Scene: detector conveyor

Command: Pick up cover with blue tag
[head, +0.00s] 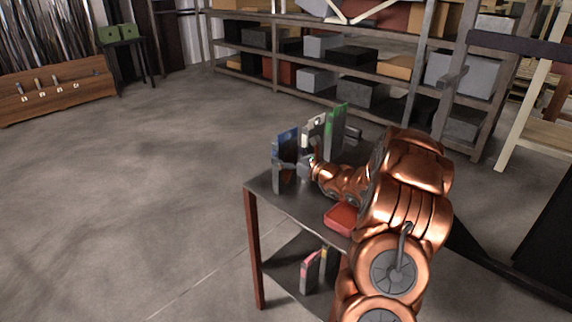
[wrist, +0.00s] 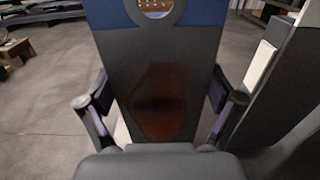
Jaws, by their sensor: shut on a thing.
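The cover with the blue tag (head: 287,145) is a dark grey upright plate with a blue band at its top, near the left end of the table (head: 262,186). In the wrist view the cover (wrist: 158,50) fills the middle, with a round hole in its blue band and a dull reddish reflection low on its face. My gripper (head: 298,168) is shut on the cover, with one finger at each side edge in the wrist view. The cover stands about upright; I cannot tell if its bottom edge touches the table.
A white-tagged cover (head: 314,124) and a green-tagged cover (head: 336,119) stand close to the right. A red box (head: 341,217) lies on the table's near side. Pink-tagged (head: 309,272) and yellow-tagged (head: 324,263) covers stand on the lower shelf. Floor left of the table is clear.

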